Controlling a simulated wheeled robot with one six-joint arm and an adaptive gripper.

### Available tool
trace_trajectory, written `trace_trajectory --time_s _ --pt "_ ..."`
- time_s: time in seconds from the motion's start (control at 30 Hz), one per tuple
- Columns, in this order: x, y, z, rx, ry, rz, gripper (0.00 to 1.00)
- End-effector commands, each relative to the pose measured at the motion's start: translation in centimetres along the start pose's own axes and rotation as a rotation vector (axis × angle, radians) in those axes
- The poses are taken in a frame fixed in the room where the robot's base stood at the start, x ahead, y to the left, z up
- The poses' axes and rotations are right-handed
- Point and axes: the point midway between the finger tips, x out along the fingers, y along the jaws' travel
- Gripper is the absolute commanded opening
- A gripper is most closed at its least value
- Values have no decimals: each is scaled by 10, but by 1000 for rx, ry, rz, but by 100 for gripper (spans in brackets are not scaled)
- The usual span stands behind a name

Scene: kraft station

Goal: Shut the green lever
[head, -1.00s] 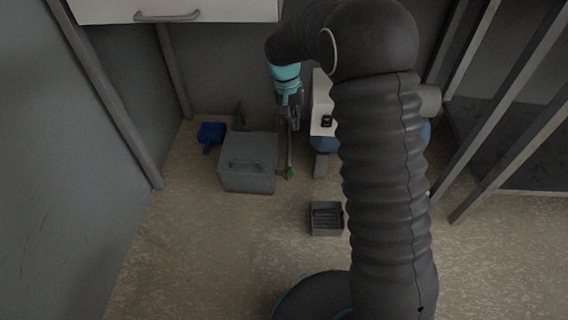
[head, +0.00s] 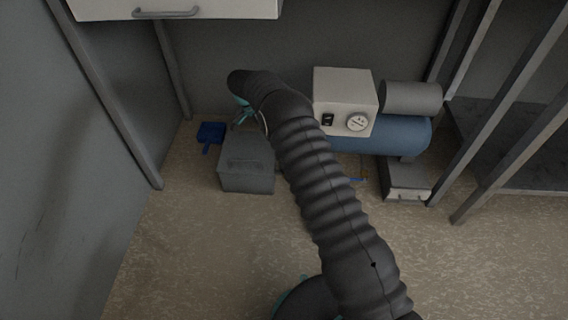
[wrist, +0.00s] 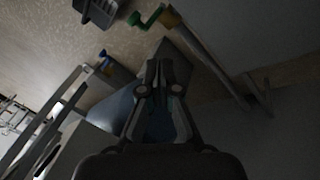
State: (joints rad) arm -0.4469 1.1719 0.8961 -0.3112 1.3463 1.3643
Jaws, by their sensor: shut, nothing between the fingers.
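In the head view my arm hides the lever. My gripper (wrist: 157,68) is shut and empty, with its fingers pointing toward the top of the wrist view. The lever is beyond the fingertips and slightly left of them, apart from them.
A blue-handled valve (wrist: 105,58) shows left of the fingers. The blue tank (head: 405,136) carries a cream control box (head: 345,95). A grey box (head: 247,170) and a blue dustpan (head: 211,131) stand left. The front-left floor is clear.

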Motion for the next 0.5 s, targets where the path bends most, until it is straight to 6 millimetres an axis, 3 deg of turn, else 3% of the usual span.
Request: trace_trajectory --time_s 0.27,0.5 --pt "4 0 0 -2 -1 1 0" --pt "36 1 0 -3 -2 3 0"
